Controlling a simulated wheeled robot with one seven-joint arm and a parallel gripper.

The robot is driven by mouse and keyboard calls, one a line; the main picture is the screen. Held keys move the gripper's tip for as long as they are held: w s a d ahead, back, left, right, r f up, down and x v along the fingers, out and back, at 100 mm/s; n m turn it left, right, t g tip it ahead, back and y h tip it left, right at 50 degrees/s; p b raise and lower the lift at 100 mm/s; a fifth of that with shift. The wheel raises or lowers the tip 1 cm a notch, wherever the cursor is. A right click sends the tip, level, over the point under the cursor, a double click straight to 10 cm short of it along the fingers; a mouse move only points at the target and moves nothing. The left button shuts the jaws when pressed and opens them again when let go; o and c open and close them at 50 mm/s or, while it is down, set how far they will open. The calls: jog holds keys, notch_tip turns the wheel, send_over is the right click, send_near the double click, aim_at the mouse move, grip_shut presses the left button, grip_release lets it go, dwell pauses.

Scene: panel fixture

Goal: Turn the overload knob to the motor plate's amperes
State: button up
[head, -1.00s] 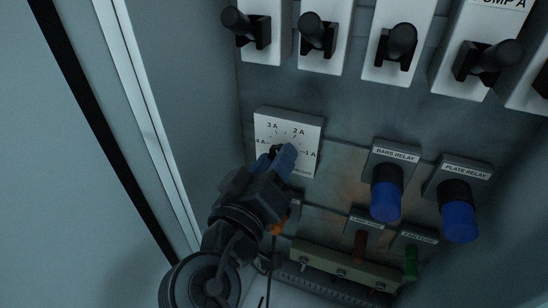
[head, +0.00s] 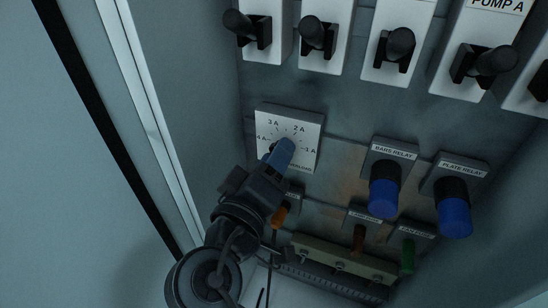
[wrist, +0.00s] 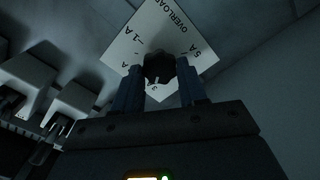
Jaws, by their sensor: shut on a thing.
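The white overload plate (head: 311,132) is on the panel, with ampere marks 4A, 3A, 2A and 1A legible in the head view. In the wrist view the plate (wrist: 189,22) shows tilted, with OVERLOAD, 1A and 5A legible. The dark overload knob (wrist: 158,66) stands between the blue fingers of my gripper (wrist: 160,82), which is shut on it. In the head view my gripper (head: 281,152) covers the knob and the lower part of the plate. I cannot tell which mark the knob points to. No motor plate with amperes is legible.
Black-handled switches (head: 319,35) line the top. Right of the plate are the blue-capped bars relay (head: 384,197) and plate relay (head: 455,214). Below are orange (head: 280,216), brown (head: 359,240) and green (head: 408,256) parts and a terminal strip (head: 340,267). A cabinet wall is close on the left.

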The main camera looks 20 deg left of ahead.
jog(key=o, duration=1.1)
jog(key=shift+c, duration=0.2)
jog(key=shift+s, duration=0.1)
jog(key=s+b, duration=0.1)
jog(key=s, duration=0.6)
jog(key=shift+s+d+b, duration=0.2)
jog(key=shift+s+b, duration=0.1)
jog(key=shift+b, duration=0.1)
jog(key=shift+f, duration=0.1)
